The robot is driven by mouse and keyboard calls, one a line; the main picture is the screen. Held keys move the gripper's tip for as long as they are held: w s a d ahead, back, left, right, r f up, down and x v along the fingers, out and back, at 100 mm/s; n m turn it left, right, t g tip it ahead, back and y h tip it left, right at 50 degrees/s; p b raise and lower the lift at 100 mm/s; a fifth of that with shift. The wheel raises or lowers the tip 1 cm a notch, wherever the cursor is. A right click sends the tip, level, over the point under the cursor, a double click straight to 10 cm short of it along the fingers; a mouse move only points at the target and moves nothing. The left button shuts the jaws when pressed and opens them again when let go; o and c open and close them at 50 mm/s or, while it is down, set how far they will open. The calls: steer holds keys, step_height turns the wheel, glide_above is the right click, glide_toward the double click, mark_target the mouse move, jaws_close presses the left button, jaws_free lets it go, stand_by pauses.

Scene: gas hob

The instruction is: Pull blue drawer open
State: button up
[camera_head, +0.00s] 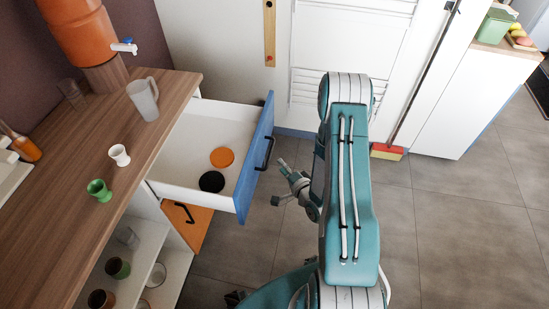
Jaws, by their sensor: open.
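The blue drawer (257,158) stands pulled out from under the wooden counter, with its white inside showing. Its black bar handle (265,154) is on the blue front. Inside the drawer lie an orange disc (222,157) and a black disc (212,181). My gripper (279,181) is to the right of the drawer front, a little below the handle in the picture. It is open, with its fingers pointing left toward the drawer. It looks apart from the handle and holds nothing that I can see.
An orange drawer front (190,222) with a black handle is below the blue one. Open shelves with cups are at the lower left. A pitcher (144,98), a white cup (119,155) and a green cup (99,190) stand on the counter. Tiled floor (455,225) is clear at right.

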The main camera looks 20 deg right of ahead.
steer(key=shift+s+d+r, duration=0.15)
steer(key=shift+s, duration=0.7)
steer(key=shift+s+d+r, duration=0.1)
steer(key=shift+s, duration=0.7)
steer(key=w+r+n+g+h, duration=0.2)
steer(key=w+r+n+g, duration=0.3)
steer(key=r, duration=0.5)
step_height(320, 180, up, 11)
steer(key=a+n+h, duration=0.1)
steer(key=n, duration=0.3)
steer(key=s+a+r+n+g, duration=0.2)
steer(key=s+a+r, duration=0.1)
steer(key=s, duration=0.4)
steer(key=s+a+r+n+g, duration=0.1)
steer(key=s+a+r+n, duration=0.1)
steer(key=s+a+r, duration=0.2)
steer(key=s+a+r+n+g, duration=0.1)
steer(key=s+r, duration=0.5)
steer(key=s, duration=0.6)
steer(key=shift+a+r+n+g+y, duration=0.4)
steer(key=shift+a+g, duration=0.4)
steer(key=shift+a, duration=0.45)
